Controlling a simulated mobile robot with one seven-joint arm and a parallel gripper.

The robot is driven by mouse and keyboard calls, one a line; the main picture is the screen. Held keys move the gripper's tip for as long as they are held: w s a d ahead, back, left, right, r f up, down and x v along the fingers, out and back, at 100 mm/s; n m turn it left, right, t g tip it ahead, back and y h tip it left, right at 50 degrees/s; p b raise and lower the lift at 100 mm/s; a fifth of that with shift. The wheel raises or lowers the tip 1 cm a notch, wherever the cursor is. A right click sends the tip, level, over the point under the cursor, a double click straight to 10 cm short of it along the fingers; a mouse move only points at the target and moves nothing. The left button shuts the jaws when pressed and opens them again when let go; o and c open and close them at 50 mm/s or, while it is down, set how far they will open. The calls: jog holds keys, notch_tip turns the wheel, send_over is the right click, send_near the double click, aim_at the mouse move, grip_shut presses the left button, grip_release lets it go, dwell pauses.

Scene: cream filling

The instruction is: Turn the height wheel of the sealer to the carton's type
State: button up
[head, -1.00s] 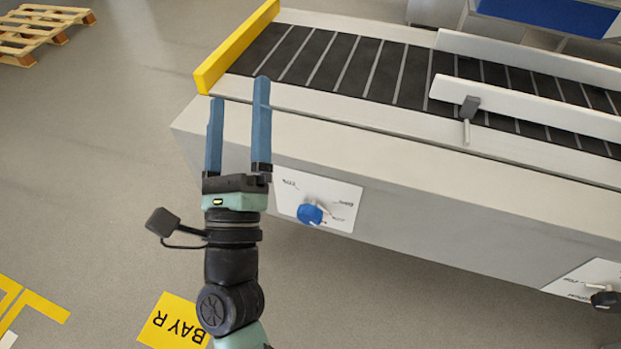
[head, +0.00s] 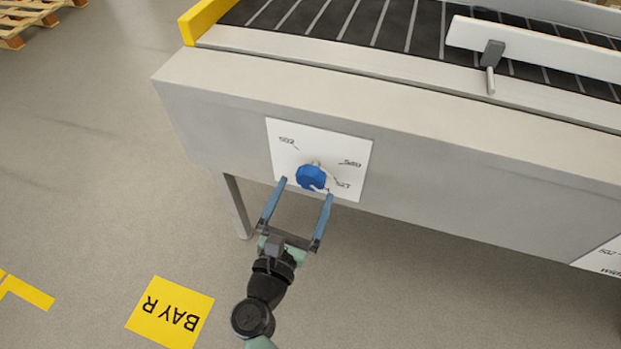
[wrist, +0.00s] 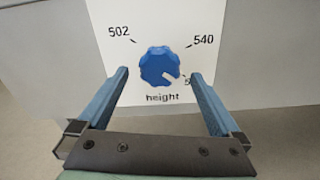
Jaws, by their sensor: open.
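The blue height wheel (head: 311,177) sits on a white plate (head: 348,150) on the sealer's side. In the wrist view the wheel (wrist: 158,66) has a scalloped rim and a white notch at its lower right, toward a mark whose label is mostly hidden by the right finger. That view reads 502 at upper left, 540 at upper right and "height" below. In the head view the lower right label looks like 527. My gripper (head: 306,188) is open, one finger on each side of the wheel, tips close to the plate. No carton is in view.
The sealer's belt (head: 355,24) runs above, with a yellow end bar (head: 205,18) and a white guide rail (head: 560,52). A second plate (head: 606,257) is cut off at right. A yellow BAY R floor sign (head: 170,312) lies lower left.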

aim_at(309, 183)
jog(key=shift+b+x, duration=0.3)
jog(key=shift+x, duration=2.05)
jog(key=c, duration=1.3)
